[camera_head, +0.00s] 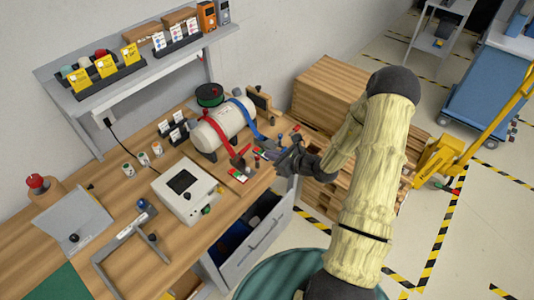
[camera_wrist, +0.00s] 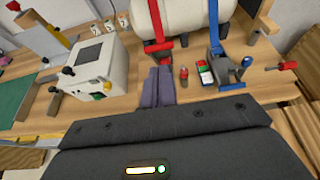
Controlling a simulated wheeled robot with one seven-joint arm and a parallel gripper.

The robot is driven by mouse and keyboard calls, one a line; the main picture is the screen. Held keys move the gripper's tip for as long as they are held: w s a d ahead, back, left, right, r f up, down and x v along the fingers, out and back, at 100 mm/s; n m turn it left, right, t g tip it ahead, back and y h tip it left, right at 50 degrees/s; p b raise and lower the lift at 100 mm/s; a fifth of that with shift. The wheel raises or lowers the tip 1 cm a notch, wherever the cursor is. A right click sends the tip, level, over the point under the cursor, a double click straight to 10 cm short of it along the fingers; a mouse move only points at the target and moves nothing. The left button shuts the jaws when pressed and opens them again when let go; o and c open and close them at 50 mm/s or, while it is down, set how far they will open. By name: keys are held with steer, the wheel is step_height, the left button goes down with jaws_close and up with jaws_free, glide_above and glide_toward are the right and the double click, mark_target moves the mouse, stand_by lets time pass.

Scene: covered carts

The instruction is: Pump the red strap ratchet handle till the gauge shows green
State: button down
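The red strap (camera_head: 214,130) wraps the white cylinder (camera_head: 205,138) on the wooden bench; it also shows in the wrist view (camera_wrist: 157,22). Its red ratchet handle (camera_head: 238,160) is at the strap's lower front end, just beyond my fingertips in the wrist view (camera_wrist: 158,47). My gripper (camera_head: 272,154) is over the bench's front edge; in the wrist view its two fingers (camera_wrist: 158,70) lie side by side, shut, with nothing seen between them. I cannot tell whether they touch the handle. A small panel with red and green marks (camera_wrist: 204,72), perhaps the gauge, sits right of the handle; its reading is too small.
A blue strap with its blue ratchet (camera_wrist: 222,68) stands right of the red one. A white box with a dark screen (camera_head: 185,192) is to the left. A small red-topped part (camera_wrist: 183,75) stands near the fingers. Stacked pallets (camera_head: 330,95) are beyond the bench.

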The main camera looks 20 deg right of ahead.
steer(key=shift+w+d, duration=0.1)
steer(key=shift+d, duration=0.05)
steer(key=s+a+r+n+g+b, duration=0.35)
steer(key=s+a+n+g, duration=0.6)
steer(key=s+n, duration=0.5)
steer(key=s+d+r+n+t+h+b, duration=0.1)
steer(key=s+d+r+n+h+b, duration=0.3)
steer(key=n, duration=1)
steer(key=s+d+h, duration=0.1)
steer(key=d+h, duration=0.2)
steer(key=h, duration=0.1)
steer(key=shift+s+r+b, duration=0.2)
steer(key=shift+s+b, duration=0.15)
steer(key=shift+b, duration=0.05)
